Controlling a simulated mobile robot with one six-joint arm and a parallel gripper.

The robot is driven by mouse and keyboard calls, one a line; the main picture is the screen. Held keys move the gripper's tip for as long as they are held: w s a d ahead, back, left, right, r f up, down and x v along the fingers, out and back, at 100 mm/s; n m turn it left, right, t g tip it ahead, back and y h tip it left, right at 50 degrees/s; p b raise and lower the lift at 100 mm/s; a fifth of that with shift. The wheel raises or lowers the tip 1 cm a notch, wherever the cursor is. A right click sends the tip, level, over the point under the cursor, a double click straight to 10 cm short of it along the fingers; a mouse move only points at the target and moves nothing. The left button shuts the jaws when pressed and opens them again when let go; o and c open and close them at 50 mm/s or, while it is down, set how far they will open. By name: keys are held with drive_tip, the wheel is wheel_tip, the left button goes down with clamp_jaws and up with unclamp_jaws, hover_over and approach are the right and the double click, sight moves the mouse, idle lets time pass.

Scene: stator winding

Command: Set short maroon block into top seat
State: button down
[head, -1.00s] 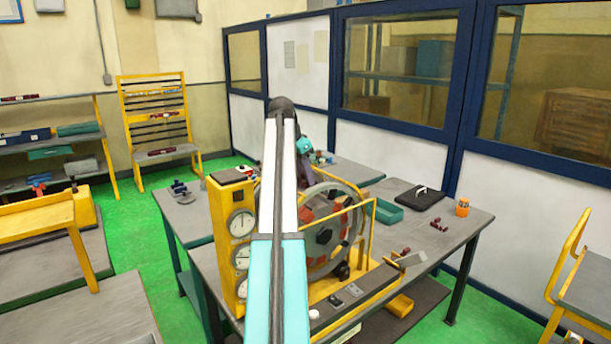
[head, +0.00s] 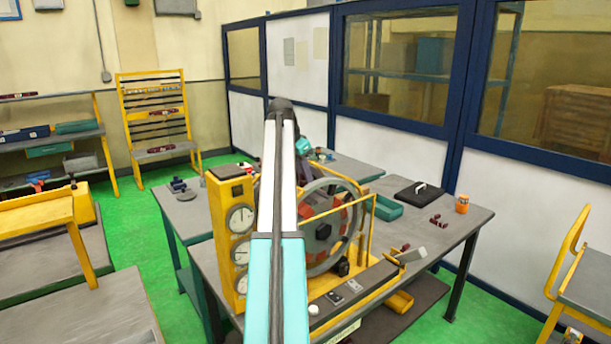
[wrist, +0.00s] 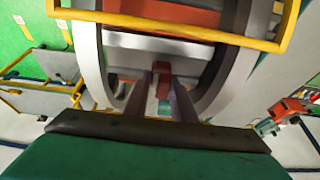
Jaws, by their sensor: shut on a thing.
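In the wrist view my gripper (wrist: 160,98) is shut on a short maroon block (wrist: 162,72), which sticks out past the fingertips. The block is inside the opening of the large grey stator ring (wrist: 92,60), in front of a pale band and a red part (wrist: 165,20) near the top. I cannot tell whether it touches the seat. In the head view the ring (head: 361,225) stands upright on its yellow stand, with red segments inside. My own arm covers its left part and hides the gripper and the held block.
A yellow rail (wrist: 180,24) crosses in front of the ring. A yellow gauge post (head: 226,200) stands left of it. Several maroon blocks (head: 438,221), an orange jar (head: 462,204), a black case (head: 418,193) and a green tray (head: 388,208) lie on the table's right side.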

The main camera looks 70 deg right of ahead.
drive_tip(key=shift+f, duration=0.8)
idle(0.7)
drive_tip(key=c, duration=1.4)
unclamp_jaws()
drive_tip(key=shift+r+b, duration=0.1)
drive_tip(key=shift+b, duration=0.25)
drive_tip(key=shift+b+v, duration=0.4)
drive_tip(key=shift+v, duration=0.6)
drive_tip(key=b+v, duration=0.2)
drive_tip(key=v, duration=0.9)
drive_tip(key=shift+r, duration=0.3)
drive_tip(key=shift+w+a, duration=0.1)
drive_tip(key=shift+w, duration=0.05)
